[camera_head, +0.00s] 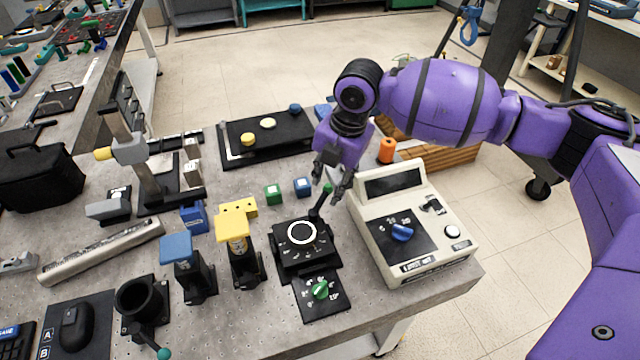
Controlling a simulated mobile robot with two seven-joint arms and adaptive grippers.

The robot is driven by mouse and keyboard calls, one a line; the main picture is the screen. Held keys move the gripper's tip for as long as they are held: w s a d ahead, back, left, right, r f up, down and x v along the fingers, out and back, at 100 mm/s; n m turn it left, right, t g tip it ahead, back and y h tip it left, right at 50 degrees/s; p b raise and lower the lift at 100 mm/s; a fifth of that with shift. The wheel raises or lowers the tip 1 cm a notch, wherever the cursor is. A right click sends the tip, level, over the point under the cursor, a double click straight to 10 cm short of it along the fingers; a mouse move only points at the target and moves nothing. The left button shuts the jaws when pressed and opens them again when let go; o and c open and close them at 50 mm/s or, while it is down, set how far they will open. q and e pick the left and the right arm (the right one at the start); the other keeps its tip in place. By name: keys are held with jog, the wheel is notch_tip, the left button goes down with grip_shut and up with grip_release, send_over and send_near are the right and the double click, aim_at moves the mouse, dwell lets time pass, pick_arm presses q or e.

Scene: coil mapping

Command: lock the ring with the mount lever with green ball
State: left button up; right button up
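A black mount (290,262) with a white ring (301,233) on its top stands near the front middle of the table. Its dark lever (317,208) rises to the upper right and ends in a small green ball (328,187). My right gripper (333,184) reaches down from above with its fingers apart. The green ball shows between or just beside its fingertips; I cannot tell if they touch it. My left gripper is not in view.
A beige box (412,225) with a blue knob stands close to the right of the mount. A green knob panel (321,293) lies in front. Yellow-topped (233,226) and blue-topped (177,248) stands are at the left. A black cup (140,298) has a teal-ball lever (163,353).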

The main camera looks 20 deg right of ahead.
aim_at(324, 196)
jog(key=f, duration=0.4)
jog(key=shift+w+a+f, duration=0.1)
jog(key=shift+w+a, duration=0.2)
jog(key=shift+w+f, duration=0.1)
jog(key=shift+f, duration=0.35)
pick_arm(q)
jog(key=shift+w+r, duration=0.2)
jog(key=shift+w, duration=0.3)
pick_arm(e)
jog(key=c, duration=0.8)
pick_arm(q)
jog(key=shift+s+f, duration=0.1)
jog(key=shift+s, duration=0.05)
pick_arm(e)
grip_shut()
